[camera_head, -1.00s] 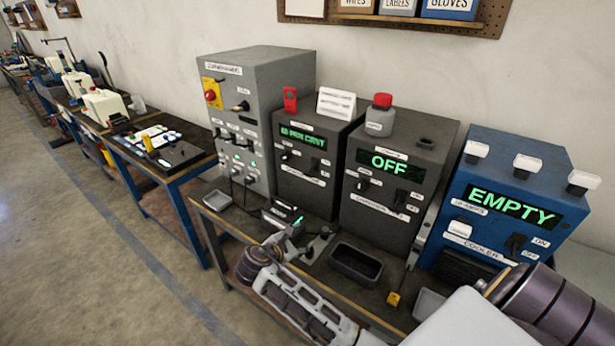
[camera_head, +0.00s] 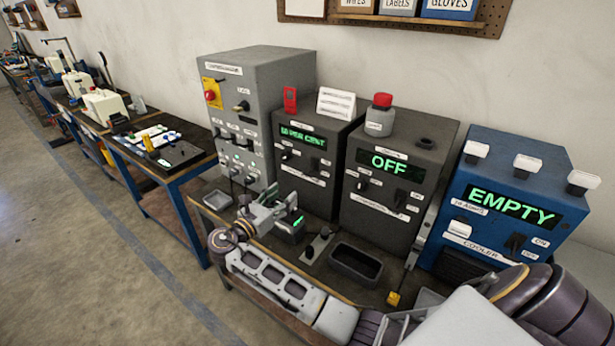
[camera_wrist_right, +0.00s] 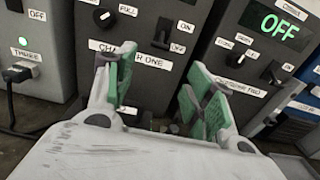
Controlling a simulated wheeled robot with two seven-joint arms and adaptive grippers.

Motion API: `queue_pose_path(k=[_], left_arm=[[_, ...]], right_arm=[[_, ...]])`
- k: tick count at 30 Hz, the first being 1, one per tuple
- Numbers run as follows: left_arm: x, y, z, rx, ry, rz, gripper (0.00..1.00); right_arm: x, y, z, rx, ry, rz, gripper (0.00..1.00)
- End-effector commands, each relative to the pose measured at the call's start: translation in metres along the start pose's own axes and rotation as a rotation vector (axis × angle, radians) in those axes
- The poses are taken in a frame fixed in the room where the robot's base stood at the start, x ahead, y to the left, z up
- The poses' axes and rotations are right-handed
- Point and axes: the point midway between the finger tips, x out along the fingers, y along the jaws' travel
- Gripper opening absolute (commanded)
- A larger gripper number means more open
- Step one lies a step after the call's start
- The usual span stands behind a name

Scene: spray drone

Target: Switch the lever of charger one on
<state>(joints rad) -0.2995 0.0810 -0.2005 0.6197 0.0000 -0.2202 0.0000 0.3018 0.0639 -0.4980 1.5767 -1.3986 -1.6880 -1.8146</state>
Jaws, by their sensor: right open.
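Charger one (camera_head: 304,187) is a dark grey box with a green percent display, second from the left among the machines. Its label, partly covered by a finger, shows in the wrist view (camera_wrist_right: 102,47). Its black lever (camera_wrist_right: 162,33) stands beside the ON and OFF labels, to the right of a round knob (camera_wrist_right: 103,17); I cannot tell its exact setting. My right gripper (camera_head: 268,203) is open and empty, in front of and below the charger's face. In the wrist view its green-padded fingers (camera_wrist_right: 160,88) are spread below the lever, apart from it. My left gripper is out of view.
A tall grey cabinet (camera_head: 228,105) stands left of charger one. A similar dark box reading OFF (camera_head: 391,164) and a blue cooler reading EMPTY (camera_head: 512,208) stand right.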

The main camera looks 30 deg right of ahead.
Motion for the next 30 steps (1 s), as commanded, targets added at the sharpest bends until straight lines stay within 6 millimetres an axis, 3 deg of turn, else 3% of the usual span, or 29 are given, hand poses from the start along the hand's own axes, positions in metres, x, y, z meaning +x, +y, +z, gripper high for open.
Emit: queue_pose_path(k=[11,30], left_arm=[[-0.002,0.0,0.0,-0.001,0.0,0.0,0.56],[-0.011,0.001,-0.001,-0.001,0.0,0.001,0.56]], right_arm=[[0.012,0.0,0.0,0.001,0.0,-0.001,0.54],[0.092,-0.001,0.001,0.0,0.0,-0.001,0.54]])
